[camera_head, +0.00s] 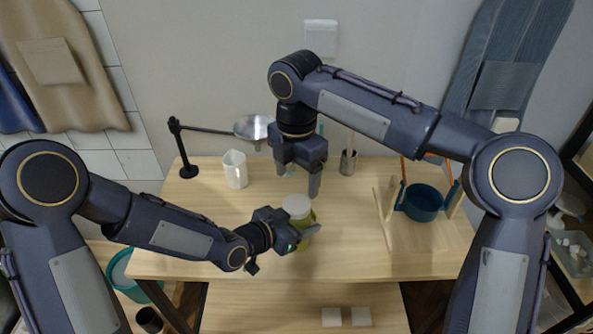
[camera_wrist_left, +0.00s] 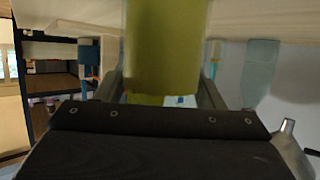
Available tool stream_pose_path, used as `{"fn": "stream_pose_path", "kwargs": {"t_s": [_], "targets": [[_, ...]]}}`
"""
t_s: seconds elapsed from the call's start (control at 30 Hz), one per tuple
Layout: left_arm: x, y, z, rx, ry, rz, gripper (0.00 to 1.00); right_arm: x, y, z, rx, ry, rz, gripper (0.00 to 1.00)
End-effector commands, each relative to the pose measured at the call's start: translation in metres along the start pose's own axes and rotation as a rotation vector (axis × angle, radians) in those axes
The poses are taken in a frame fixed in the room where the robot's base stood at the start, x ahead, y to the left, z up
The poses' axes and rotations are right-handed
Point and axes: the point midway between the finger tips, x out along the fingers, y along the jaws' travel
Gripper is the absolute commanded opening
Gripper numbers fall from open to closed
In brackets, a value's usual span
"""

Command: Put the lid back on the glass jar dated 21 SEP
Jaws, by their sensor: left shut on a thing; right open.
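A jar with a yellow-green body (camera_head: 304,226) and a pale round top (camera_head: 297,205) stands near the middle of the table. I cannot tell whether the pale top is a lid, and no date is readable. My left gripper (camera_head: 298,236) is shut on the jar from the front left. In the left wrist view the yellow-green jar (camera_wrist_left: 165,45) fills the space between the fingers. My right gripper (camera_head: 299,182) is open and empty, pointing down above and just behind the jar. No separate loose lid is clearly visible.
A grey cup with sticks (camera_head: 348,162) is behind. The front right tabletop is clear.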

Motion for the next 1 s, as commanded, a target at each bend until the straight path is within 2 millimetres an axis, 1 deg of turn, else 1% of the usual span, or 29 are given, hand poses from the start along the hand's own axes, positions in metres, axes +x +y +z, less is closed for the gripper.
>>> {"fn": "stream_pose_path", "kwargs": {"t_s": [0.3,0.5,0.63,0.87,1.0], "targets": [[0.000,0.000,0.000,0.001,0.001,0.000,0.00,0.049,-0.001,0.000,-0.001,0.002,-0.002,0.73],[0.000,0.000,-0.001,0.001,0.001,0.000,0.00,0.069,-0.001,0.000,0.001,0.001,-0.001,0.73],[0.000,0.000,-0.001,0.001,0.001,0.000,0.00,0.073,0.000,0.000,0.000,0.001,0.001,0.73],[0.000,0.000,0.000,0.001,0.001,0.000,0.00,0.073,0.000,0.000,0.001,0.000,0.001,0.73],[0.000,0.000,0.000,0.001,0.001,0.000,0.00,0.073,0.000,0.000,0.001,0.000,0.001,0.56]]}}
